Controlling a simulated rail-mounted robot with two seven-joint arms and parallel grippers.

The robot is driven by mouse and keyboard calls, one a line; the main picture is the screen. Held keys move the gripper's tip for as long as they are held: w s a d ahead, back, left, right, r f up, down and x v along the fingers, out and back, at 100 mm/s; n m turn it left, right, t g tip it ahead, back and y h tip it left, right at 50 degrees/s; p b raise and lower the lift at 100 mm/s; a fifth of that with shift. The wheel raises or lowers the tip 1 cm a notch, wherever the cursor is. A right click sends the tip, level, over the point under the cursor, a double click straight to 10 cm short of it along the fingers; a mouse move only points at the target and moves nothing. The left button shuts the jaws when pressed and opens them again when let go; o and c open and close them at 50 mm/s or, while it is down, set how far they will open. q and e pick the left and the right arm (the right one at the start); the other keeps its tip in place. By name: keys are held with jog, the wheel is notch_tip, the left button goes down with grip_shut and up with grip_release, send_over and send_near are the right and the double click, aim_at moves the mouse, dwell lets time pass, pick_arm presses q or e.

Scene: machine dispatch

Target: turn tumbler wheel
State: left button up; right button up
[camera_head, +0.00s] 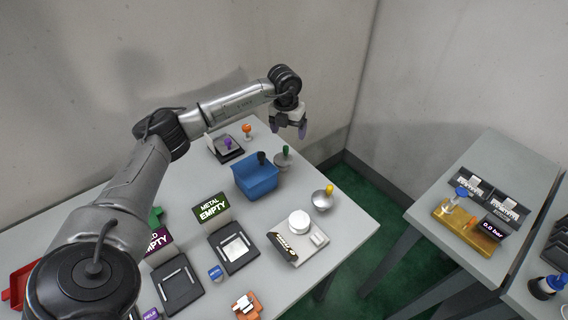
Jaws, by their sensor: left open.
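My left arm reaches in from the left across the table. My left gripper (289,128) is open and empty, pointing down near the table's far right edge, beyond the blue bin (256,182). No part is clearly marked as the tumbler wheel, and I cannot tell which it is. A white machine with a round white top (299,222) stands at the left table's front right. My right gripper is not in view.
Knobs with green (285,149) and yellow (329,190) tops stand near the bin. A "METAL EMPTY" sign (211,208) stands behind a black tray (234,254). A "0.0 bar" display (492,229) is beside the gold block. A floor gap separates the tables.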

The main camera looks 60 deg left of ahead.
aim_at(284, 159)
pick_arm(q)
jog(key=f+n, duration=0.4)
jog(key=s+f+n, duration=0.1)
jog(key=f+n, duration=0.3)
jog(key=f+n+g+b, duration=0.1)
jog(key=f+n, duration=0.3)
jog(key=shift+s+a+f+n, duration=0.2)
jog(key=shift+f+n, duration=0.15)
jog(key=shift+n, duration=0.05)
dwell(0.3)
jog(key=shift+c, duration=0.5)
jog(key=c, duration=0.5)
jog(key=shift+r+m+p, duration=0.15)
jog(key=shift+m+p, duration=0.5)
jog(key=shift+m, duration=0.65)
jog(key=shift+c, duration=0.2)
jog(key=shift+s+m+p, duration=0.1)
jog(key=shift+m+p, duration=0.35)
jog(key=shift+m, duration=1.05)
